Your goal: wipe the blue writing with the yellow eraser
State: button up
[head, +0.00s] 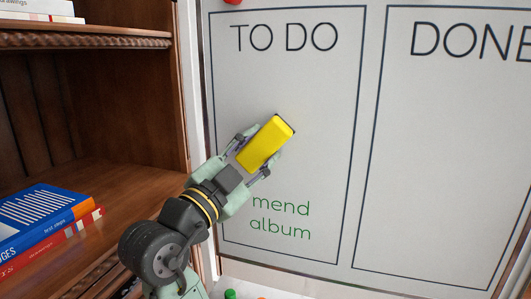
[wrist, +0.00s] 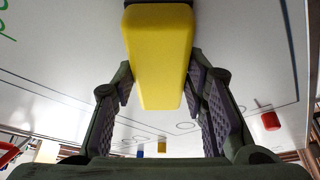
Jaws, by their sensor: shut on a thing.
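My gripper (head: 257,153) is shut on the yellow eraser (head: 266,143) in front of the TO DO column of the whiteboard (head: 440,150). The eraser is tilted in the head view, with a dark edge on its board side. It also fills the upper middle of the wrist view (wrist: 158,60), between both fingers. I cannot tell whether it touches the board. No blue writing shows in either view; the eraser and gripper hide part of the column. Green writing "mend album" (head: 280,219) stands below the eraser.
A wooden bookcase (head: 90,170) with blue and red books (head: 45,215) stands close at the left. A red magnet (head: 233,2) is at the board's top edge. A green object (head: 230,294) is below the board. The DONE column is bare under its heading.

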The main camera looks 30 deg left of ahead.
jog(key=s+a, duration=0.1)
jog(key=a, duration=0.5)
jog(key=shift+s+a+b, duration=0.15)
jog(key=shift+s+b, duration=0.2)
jog(key=shift+b, duration=0.05)
jog(key=s+d, duration=0.1)
jog(key=s, duration=0.5)
jog(key=shift+d+b, duration=0.25)
jog(key=shift+b, duration=0.15)
jog(key=s, duration=0.2)
jog(key=shift+s+d+b, duration=0.35)
jog(key=shift+s, duration=0.05)
dwell(1.1)
